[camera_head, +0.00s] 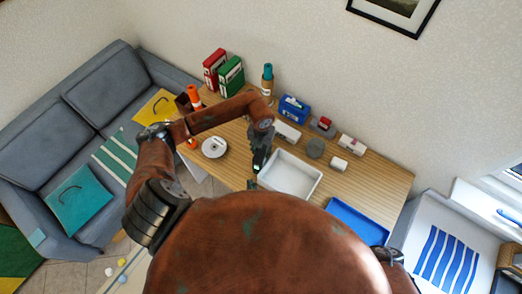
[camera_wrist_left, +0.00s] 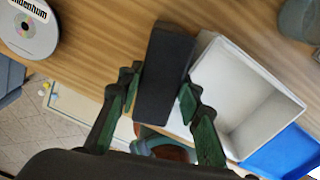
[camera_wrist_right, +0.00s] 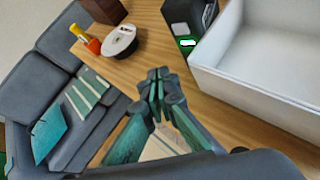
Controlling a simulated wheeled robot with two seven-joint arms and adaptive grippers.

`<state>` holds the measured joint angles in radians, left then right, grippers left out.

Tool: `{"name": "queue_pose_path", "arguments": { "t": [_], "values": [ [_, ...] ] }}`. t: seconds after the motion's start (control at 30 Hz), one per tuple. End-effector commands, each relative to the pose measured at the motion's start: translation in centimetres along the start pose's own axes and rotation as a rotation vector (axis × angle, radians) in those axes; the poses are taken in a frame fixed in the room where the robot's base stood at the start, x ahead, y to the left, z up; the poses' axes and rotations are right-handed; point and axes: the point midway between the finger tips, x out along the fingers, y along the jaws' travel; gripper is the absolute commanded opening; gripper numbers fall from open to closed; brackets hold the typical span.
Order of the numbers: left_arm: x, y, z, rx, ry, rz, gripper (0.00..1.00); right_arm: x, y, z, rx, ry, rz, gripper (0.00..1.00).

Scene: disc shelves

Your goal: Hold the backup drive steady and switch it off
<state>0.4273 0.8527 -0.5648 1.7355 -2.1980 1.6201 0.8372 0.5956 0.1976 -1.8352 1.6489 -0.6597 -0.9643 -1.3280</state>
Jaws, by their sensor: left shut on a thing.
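The backup drive (camera_wrist_left: 165,75) is a dark upright box on the wooden table. My left gripper (camera_wrist_left: 158,95) is shut on it, one finger on each side. In the right wrist view the drive (camera_wrist_right: 180,14) shows a lit white-and-green switch (camera_wrist_right: 187,43) low on its front. My right gripper (camera_wrist_right: 158,88) has its fingertips together, empty, in front of the drive and apart from it. In the head view my left gripper (camera_head: 261,150) is beside the white tray and covers most of the drive.
The white tray (camera_wrist_right: 206,50) stands close beside the drive. A disc spindle (camera_wrist_right: 119,41) is on the other side, with bare table between. A blue tray (camera_head: 358,220) is at the table's right front. Binders (camera_head: 231,75) and small boxes line the back.

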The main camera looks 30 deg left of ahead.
Motion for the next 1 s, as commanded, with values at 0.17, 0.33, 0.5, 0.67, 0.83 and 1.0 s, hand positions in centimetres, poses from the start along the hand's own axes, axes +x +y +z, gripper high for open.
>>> {"name": "queue_pose_path", "arguments": {
  "t": [0.17, 0.33, 0.5, 0.67, 0.83, 1.0],
  "values": [
    [0.0, 0.0, 0.0, 0.0, 0.0, 0.0, 0.0, 1.7, -1.3, 1.3, -0.001, -0.002, -0.001, 0.0],
    [0.0, 0.0, 0.0, 0.0, -0.001, -0.001, 0.0, 2.8, -2.1, 2.0, 0.001, 0.0, -0.001, 0.0],
    [0.0, 0.0, 0.0, 0.0, -0.001, -0.001, 0.0, 3.3, -2.5, 2.4, 0.001, 0.0, -0.001, 0.0],
    [0.0, 0.0, 0.0, 0.0, -0.001, -0.001, 0.0, 3.4, -2.5, 2.5, 0.001, 0.0, -0.001, 0.0],
    [0.0, 0.0, 0.0, 0.0, -0.001, -0.001, 0.0, 3.4, -2.5, 2.5, 0.001, 0.0, -0.001, 0.0],
    [0.0, 0.0, 0.0, 0.0, -0.001, -0.001, 0.0, 3.4, -2.5, 2.5, 0.001, 0.0, 0.0, 0.0]
  ]
}}
